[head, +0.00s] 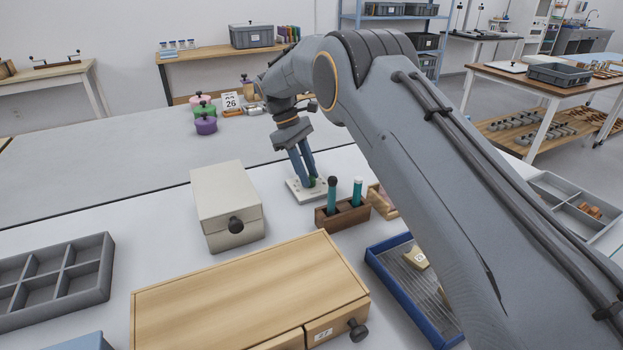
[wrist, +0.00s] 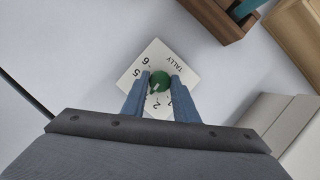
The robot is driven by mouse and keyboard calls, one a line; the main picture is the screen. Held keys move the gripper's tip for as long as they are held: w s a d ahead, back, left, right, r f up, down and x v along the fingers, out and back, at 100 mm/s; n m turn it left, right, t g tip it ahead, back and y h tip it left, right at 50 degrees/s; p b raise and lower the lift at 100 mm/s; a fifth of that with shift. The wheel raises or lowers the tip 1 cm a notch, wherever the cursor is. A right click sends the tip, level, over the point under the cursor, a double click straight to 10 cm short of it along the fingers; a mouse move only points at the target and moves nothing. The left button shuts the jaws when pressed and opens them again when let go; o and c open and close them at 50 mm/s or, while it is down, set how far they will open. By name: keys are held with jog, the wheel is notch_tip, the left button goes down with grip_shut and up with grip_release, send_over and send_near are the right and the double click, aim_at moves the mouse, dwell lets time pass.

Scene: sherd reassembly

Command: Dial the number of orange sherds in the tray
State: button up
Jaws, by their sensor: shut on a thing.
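The tally dial is a white plate (head: 298,192) lying on the white table; it also shows in the wrist view (wrist: 172,60), marked TALLY, with the numerals 1, 2, 5 and 6 readable. Its green knob (wrist: 160,79) sits at the middle of the plate. My gripper (wrist: 159,86) points down over the dial, its two blue fingers shut on the knob from both sides. Other numerals are hidden by the fingers. Orange-brown sherds (head: 590,211) lie in a grey divided tray (head: 549,192) at the right; part of this tray is behind my arm, so their number is unclear.
Close to the dial stand a brown wooden holder (head: 343,215) with two teal-handled tools and a cream box (head: 226,207). A blue tray (head: 385,262) holds a pale labelled sherd (head: 416,257). A wooden drawer box (head: 240,290) and a grey compartment tray (head: 95,268) are nearer.

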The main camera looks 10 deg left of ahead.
jog(key=m+b, duration=0.1)
jog(key=m, duration=0.1)
jog(key=m+g, duration=0.1)
jog(key=shift+w+m+y+b, duration=0.3)
jog(key=shift+m+y+b, duration=0.1)
jog(key=shift+r+m+g+y+b, duration=0.1)
jog(key=shift+m+g+y+b, duration=0.5)
jog(key=shift+m, duration=1.2)
jog(key=o, duration=1.1)
jog(key=shift+d, duration=0.1)
jog(key=shift+c, duration=0.2)
